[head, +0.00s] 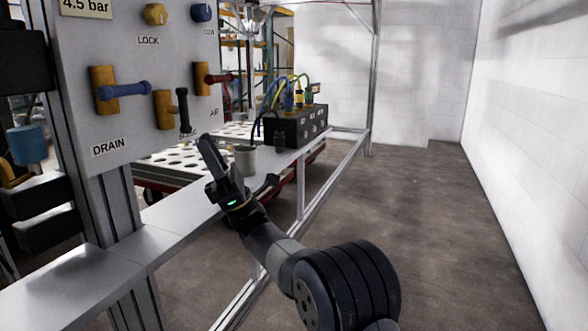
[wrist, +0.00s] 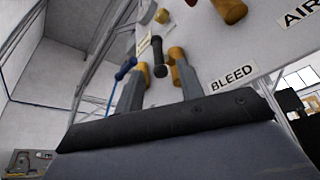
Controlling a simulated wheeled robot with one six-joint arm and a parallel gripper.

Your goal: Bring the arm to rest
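My gripper (head: 238,164) is in front of the valve panel (head: 135,40), over the grey bench ledge. Its two fingers stand apart with nothing seen held between them; the gap also shows in the wrist view (wrist: 159,88). In the wrist view the black-handled lever (wrist: 159,58) appears between the fingers, beyond the tips; I see no contact. The BLEED label (wrist: 232,77) is readable in the wrist view but mostly hidden in the head view.
The panel carries a blue DRAIN lever (head: 125,90), a red lever (head: 219,78) and two knobs. A grey cup (head: 245,160) and a black box with cables (head: 295,125) stand on the ledge (head: 170,215) behind my gripper. The floor (head: 430,220) to the right is clear.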

